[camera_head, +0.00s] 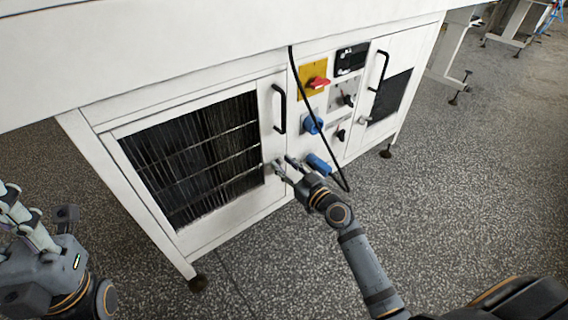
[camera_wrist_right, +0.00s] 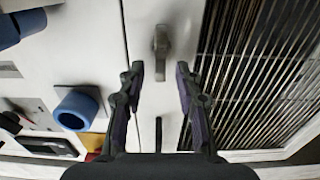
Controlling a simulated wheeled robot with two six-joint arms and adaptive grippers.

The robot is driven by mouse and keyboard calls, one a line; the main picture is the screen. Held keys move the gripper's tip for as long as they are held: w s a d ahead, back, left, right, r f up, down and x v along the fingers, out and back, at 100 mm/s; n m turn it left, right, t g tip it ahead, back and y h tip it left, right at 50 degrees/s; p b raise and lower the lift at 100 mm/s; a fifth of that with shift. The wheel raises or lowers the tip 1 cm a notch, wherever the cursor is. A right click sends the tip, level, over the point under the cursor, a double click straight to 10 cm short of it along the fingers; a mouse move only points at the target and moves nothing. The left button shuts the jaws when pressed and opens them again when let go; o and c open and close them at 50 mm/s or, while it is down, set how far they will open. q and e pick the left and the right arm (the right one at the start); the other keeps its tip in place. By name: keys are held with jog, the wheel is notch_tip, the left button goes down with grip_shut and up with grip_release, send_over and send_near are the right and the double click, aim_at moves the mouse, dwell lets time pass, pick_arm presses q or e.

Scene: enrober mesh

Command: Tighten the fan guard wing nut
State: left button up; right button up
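The wing nut (camera_wrist_right: 161,45) is a small grey metal piece on the white cabinet door, beside the fan grille (camera_wrist_right: 255,70). In the wrist view it stands upright in the picture, just beyond the gap between my right fingers. My right gripper (camera_wrist_right: 160,75) is open and empty, one finger to each side of the nut's line, and no contact shows. In the head view my right gripper (camera_head: 284,165) is at the door's lower right, right of the dark grille (camera_head: 195,160), and largely hides the nut. My left gripper (camera_head: 45,235) is at the far left, away from the cabinet.
A black door handle (camera_head: 279,109) is above my right gripper. A red switch on a yellow plate (camera_head: 312,68), blue sockets (camera_head: 312,124) and a hanging black cable (camera_head: 335,172) are close on the right. The speckled floor in front is clear.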

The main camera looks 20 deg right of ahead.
jog(key=shift+w+a, duration=0.1)
jog(key=shift+w, duration=0.15)
jog(key=shift+c, duration=0.3)
grip_shut()
